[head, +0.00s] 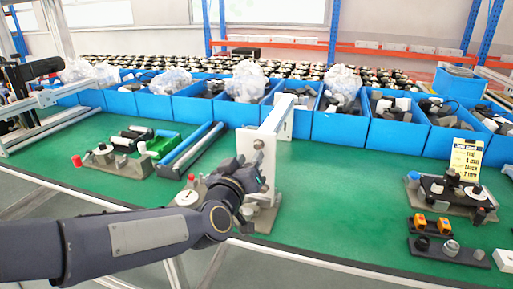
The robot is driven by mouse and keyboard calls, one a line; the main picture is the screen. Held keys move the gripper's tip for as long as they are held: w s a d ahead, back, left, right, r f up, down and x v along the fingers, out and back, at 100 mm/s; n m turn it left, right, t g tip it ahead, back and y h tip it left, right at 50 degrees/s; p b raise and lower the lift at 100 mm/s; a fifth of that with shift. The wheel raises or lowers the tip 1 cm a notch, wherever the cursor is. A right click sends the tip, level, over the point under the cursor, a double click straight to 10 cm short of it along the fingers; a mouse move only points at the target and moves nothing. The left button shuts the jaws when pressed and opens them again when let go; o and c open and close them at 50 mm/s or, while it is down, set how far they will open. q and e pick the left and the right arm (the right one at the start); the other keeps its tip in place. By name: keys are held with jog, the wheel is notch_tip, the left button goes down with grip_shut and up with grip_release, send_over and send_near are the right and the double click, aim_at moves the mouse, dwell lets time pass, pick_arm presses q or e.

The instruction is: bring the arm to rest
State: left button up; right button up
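My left arm comes in from the left, low over the front of the green workbench (340,190). My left gripper (238,172) is dark and sits in front of a white upright fixture (270,150) on a grey base. The gripper overlaps the fixture in the picture. I cannot tell whether they touch, and its fingertips are too small and dark to show whether they are open or shut. My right gripper is not in view.
A row of blue bins (340,127) with parts stands along the back. A fixture with a red knob (110,160) stands left. At the right are a yellow sign (466,158), a dark fixture (455,193) and orange switches (420,221). The middle right bench is clear.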

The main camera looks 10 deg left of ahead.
pick_arm(q)
jog(key=s+a+f+g+p, duration=0.2)
jog(key=s+g+p, duration=0.1)
jog(key=s, duration=0.7)
jog(key=s+a+f+m+g+h+p, duration=0.1)
jog(key=s+g+p, duration=0.3)
jog(key=s, duration=0.5)
jog(key=s+a+f+m+g+h+p, duration=0.1)
jog(key=s+g, duration=0.4)
jog(key=s, duration=0.5)
notch_tip(320, 180, down, 2)
jog(key=a+p, duration=0.1)
jog(key=p, duration=0.1)
jog(key=shift+s+a+f+p, duration=0.15)
jog(key=shift+s+a+p, duration=0.2)
jog(key=shift+a+p, duration=0.05)
